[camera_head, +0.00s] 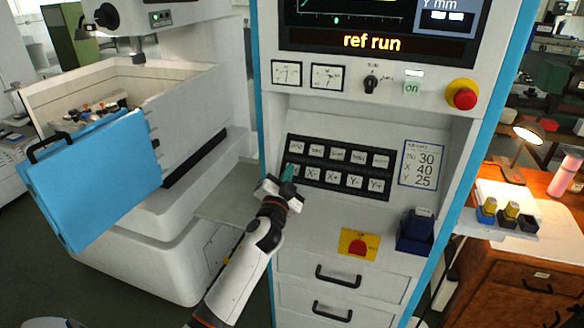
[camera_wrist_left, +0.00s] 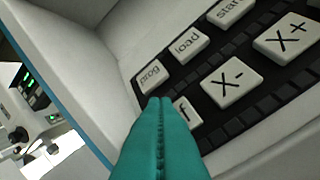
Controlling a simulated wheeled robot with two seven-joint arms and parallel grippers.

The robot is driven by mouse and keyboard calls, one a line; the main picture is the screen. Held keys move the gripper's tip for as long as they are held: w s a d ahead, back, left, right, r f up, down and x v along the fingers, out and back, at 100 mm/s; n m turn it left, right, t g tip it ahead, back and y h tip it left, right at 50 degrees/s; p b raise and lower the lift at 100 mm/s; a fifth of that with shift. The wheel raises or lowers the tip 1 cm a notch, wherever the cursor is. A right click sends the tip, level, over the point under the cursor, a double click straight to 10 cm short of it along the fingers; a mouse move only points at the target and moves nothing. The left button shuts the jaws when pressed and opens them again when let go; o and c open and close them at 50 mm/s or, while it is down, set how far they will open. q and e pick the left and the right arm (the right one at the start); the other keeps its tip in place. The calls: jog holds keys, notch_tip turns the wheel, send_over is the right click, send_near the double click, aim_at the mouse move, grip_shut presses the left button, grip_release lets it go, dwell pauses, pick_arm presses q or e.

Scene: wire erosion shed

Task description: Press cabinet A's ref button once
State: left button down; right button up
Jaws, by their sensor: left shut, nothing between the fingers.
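Cabinet A (camera_head: 350,110) is white with blue edges and fills the middle of the head view. Its sloped black keypad (camera_head: 340,161) has two rows of white keys. My left gripper (camera_head: 289,172) is shut and empty, its teal fingertips over the left end of the lower row. In the left wrist view the fingertips (camera_wrist_left: 160,104) cover most of the ref button (camera_wrist_left: 189,114); only an "f" and its right side show, left of the X- key (camera_wrist_left: 229,82). Whether they touch cannot be told. The screen (camera_head: 385,25) reads "ref run" in orange.
Above the keypad are a rotary switch (camera_head: 371,84), a green "on" button (camera_head: 412,88) and a red stop button (camera_head: 462,95). A dark blue holder (camera_head: 415,232) and a yellow-backed red switch (camera_head: 359,243) sit below. An open blue door (camera_head: 97,180) stands left.

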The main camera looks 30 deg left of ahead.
pick_arm(q)
jog(key=s+r+p, duration=0.1)
jog(key=s, duration=0.1)
jog(key=s+d+r+p, duration=0.1)
jog(key=s+r+p, duration=0.1)
jog(key=shift+p, duration=0.3)
jog(key=shift+f, duration=0.1)
dwell(0.8)
